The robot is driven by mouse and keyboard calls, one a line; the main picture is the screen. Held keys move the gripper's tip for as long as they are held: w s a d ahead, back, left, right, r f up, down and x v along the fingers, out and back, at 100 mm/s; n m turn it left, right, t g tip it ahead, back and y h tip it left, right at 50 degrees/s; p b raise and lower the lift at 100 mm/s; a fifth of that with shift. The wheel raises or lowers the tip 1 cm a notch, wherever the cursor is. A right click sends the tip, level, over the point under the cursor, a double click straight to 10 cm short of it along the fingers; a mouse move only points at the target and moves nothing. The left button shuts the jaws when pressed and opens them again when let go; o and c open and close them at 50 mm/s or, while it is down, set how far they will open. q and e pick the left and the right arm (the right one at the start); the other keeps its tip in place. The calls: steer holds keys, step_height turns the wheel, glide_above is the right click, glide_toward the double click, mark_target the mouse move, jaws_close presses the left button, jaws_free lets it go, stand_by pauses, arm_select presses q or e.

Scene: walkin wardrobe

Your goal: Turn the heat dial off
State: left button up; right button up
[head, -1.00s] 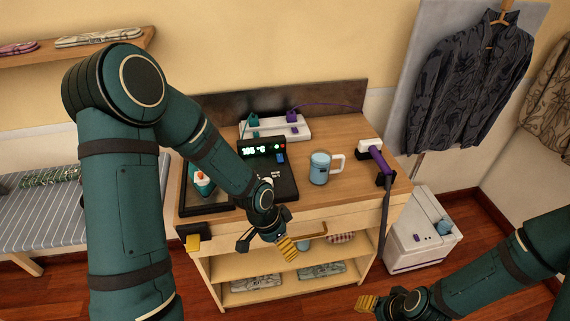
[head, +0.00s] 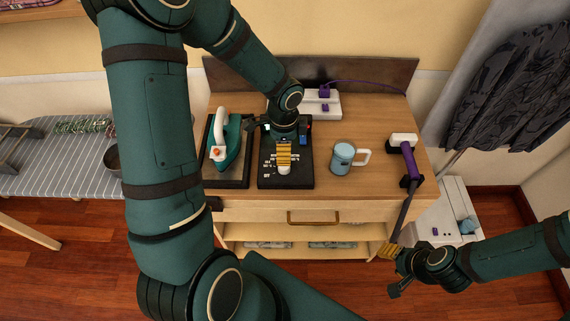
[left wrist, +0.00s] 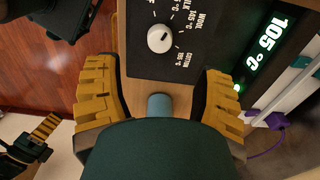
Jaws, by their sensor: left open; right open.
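The heat dial is a white round knob (left wrist: 160,38) on a black control panel (head: 265,182). In the left wrist view, silk, wool and cotton labels lie around it, and a lit display (left wrist: 262,45) reads 105 °C. A dark mark shows on the knob; I cannot tell its exact setting. In the head view the white knob (head: 284,169) shows just below my left gripper (head: 284,153), which hangs over the panel and hides the display. The left gripper (left wrist: 160,72) is open, its yellow fingers apart, not around the knob. My right gripper (head: 395,262) is open by the table's front right.
A teal iron (head: 229,150) stands on a black tray left of the panel. A blue mug (head: 342,160) stands to its right. A purple-handled tool (head: 409,160) is at the table's right edge. A white power strip (head: 325,104) lies behind. Bare wood lies around the mug.

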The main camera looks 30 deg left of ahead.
arm_select(q)
step_height(320, 180, down, 9)
steer(key=shift+r+b, duration=0.1)
steer(key=shift+b, duration=0.5)
steer(key=shift+o, duration=0.2)
jaws_close()
